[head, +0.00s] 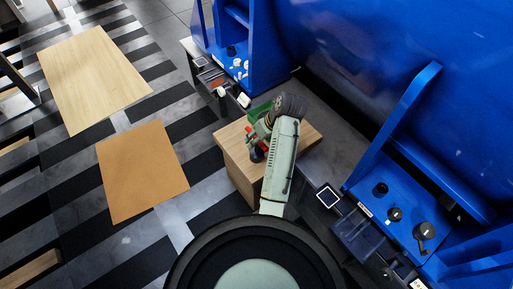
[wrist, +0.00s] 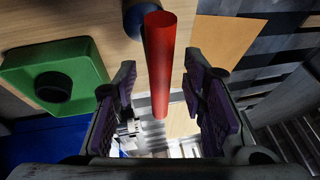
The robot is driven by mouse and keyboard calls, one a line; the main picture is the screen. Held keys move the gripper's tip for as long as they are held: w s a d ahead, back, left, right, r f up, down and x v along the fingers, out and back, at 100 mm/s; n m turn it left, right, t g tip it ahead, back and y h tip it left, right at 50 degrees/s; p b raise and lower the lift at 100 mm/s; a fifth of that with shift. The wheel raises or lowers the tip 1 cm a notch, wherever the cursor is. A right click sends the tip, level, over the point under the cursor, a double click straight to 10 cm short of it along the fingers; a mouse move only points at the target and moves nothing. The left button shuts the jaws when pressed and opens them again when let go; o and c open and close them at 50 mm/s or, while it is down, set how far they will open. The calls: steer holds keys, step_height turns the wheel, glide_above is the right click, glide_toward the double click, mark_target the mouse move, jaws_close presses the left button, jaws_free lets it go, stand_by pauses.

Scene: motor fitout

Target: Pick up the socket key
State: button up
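A red cylinder (wrist: 163,65), which looks like the handle of the socket key, shows in the wrist view between the two fingers of my gripper (wrist: 163,85). The purple-padded fingers are spread wide, with a visible gap on each side of the red cylinder. A dark blue round part (wrist: 142,16) shows just behind its upper end; I cannot tell whether they are joined. In the head view my gripper (head: 262,141) is over the wooden cabinet (head: 242,172), and my arm hides much of that area.
A green tray (wrist: 28,72) with a black round part (wrist: 53,87) in it sits beside my gripper. Blue machine frames (head: 405,205) stand on the right, with small parts on their ledges. An orange-brown mat (head: 140,170) and a pale wooden panel (head: 92,75) lie to the left.

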jaws_close()
stand_by(0.3)
